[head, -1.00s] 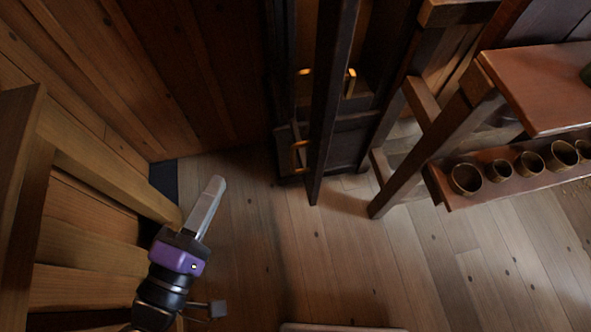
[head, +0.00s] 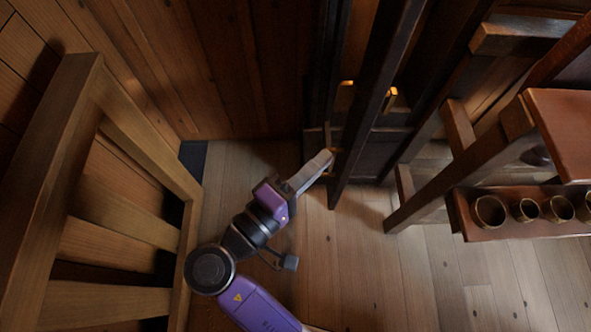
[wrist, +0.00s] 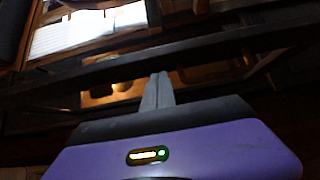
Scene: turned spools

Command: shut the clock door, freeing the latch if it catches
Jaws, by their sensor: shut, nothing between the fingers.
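The clock door (head: 365,110) is a tall dark frame, seen steeply from above, and it stands ajar in front of the dark clock case (head: 372,152). Brass fittings show near it, one to the right of the door edge (head: 391,98) and one to the left (head: 346,84). My gripper (head: 326,161) is shut and empty, its fingertips at the lower left of the door edge, over a lower brass fitting that they mostly hide. I cannot tell whether they touch. In the wrist view the fingertips (wrist: 158,82) point at a dark bar crossing the picture. The latch is not clearly visible.
A wooden rail frame (head: 75,150) stands close on the left. To the right are a bench (head: 565,125) and a low shelf with several round cups (head: 490,211). Bare plank floor (head: 345,270) lies in front of the clock.

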